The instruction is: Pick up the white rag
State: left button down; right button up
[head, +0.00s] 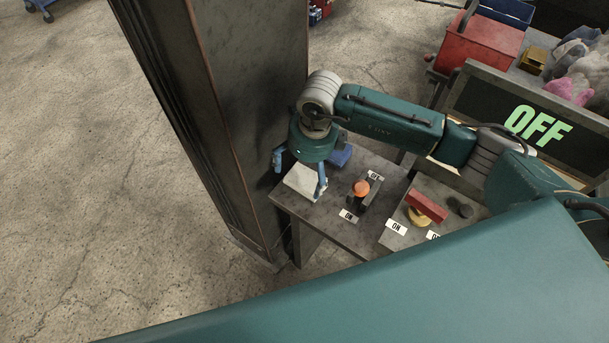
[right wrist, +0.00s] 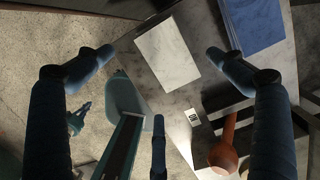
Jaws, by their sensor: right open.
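The white rag (head: 301,184) lies flat, a folded rectangle, on the corner of a small grey table (head: 338,226). In the right wrist view the rag (right wrist: 167,56) lies on the grey tabletop, in the upper middle. My right gripper (head: 300,172) is over the rag, its blue fingers spread. In the right wrist view the fingers of this gripper (right wrist: 160,58) are wide apart on both sides of the rag, with nothing between them held. A gap in height cannot be judged exactly.
A blue folded cloth (right wrist: 255,22) lies beside the rag. An orange-topped lever (head: 361,188) with ON labels stands to the right on the table. A red-handled switch (head: 426,206) is farther right. A dark pillar (head: 245,110) stands close at the left.

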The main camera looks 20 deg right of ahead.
aim_at(302, 181)
jog(key=shift+f, duration=0.65)
jog(key=f+p, duration=0.1)
jog(key=f, duration=0.2)
jog(key=w+f+p, duration=0.1)
jog(key=f, duration=0.1)
jog(key=shift+a+p, duration=0.2)
jog(key=shift+p, duration=0.15)
jog(key=shift+f, duration=0.15)
jog(key=shift+c, duration=0.2)
jog(key=c, duration=0.9)
pick_arm(q)
jog(key=r, duration=0.2)
jog(key=shift+s+r, duration=0.25)
jog(key=shift+r, duration=0.15)
pick_arm(e)
jog(key=c, duration=0.4)
jog(key=shift+c, duration=0.2)
pick_arm(q)
jog(key=shift+w, duration=0.2)
